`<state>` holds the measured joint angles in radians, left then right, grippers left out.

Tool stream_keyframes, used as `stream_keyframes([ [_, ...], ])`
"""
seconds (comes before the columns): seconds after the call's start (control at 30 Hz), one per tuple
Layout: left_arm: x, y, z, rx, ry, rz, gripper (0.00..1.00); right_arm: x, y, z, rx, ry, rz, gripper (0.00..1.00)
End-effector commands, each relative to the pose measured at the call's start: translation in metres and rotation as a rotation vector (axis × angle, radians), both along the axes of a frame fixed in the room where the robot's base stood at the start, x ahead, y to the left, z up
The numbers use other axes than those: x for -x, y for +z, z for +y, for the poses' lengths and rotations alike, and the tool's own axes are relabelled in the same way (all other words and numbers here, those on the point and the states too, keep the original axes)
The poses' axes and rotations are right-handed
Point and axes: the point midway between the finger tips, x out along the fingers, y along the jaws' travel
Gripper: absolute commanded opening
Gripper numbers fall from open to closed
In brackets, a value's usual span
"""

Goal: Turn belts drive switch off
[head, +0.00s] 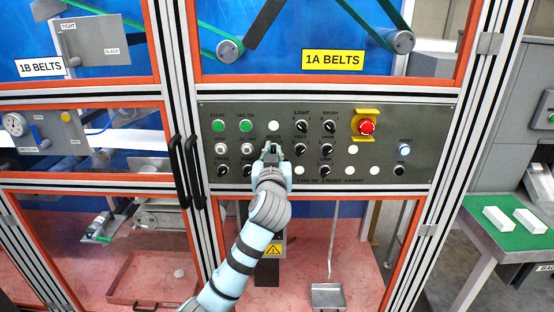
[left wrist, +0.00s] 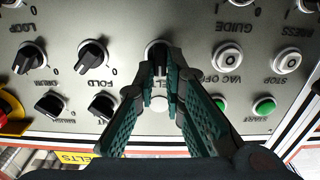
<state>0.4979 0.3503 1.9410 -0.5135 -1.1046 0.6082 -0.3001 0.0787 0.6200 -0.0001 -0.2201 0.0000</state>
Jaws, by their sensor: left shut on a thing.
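The belts drive switch is a black rotary knob on the grey control panel. In the left wrist view, which shows the panel upside down, the switch (left wrist: 157,50) stands between the fingertips of my left gripper (left wrist: 158,68). In the head view, my left gripper (head: 271,151) is at the panel just under the "BELTS" label and hides the switch. The gripper is shut on the knob. The fingers cover much of the knob, so I cannot tell its setting. My right gripper is not in view.
The control panel (head: 420,125) holds close neighbours: black knobs (head: 301,127) to the right, a stop button (head: 248,149) and green buttons (head: 246,126) to the left. A red emergency button (head: 367,127) sits in a yellow guard. Black door handles (head: 180,172) stick out at left.

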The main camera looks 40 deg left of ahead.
Motion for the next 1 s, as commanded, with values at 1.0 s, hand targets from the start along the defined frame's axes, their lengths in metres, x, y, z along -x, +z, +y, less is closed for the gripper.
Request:
stream_keyframes([
  [1.0, 0.001, -0.009, 0.002, 0.608, 0.0, -0.443, 0.0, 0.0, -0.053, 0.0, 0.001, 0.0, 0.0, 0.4],
])
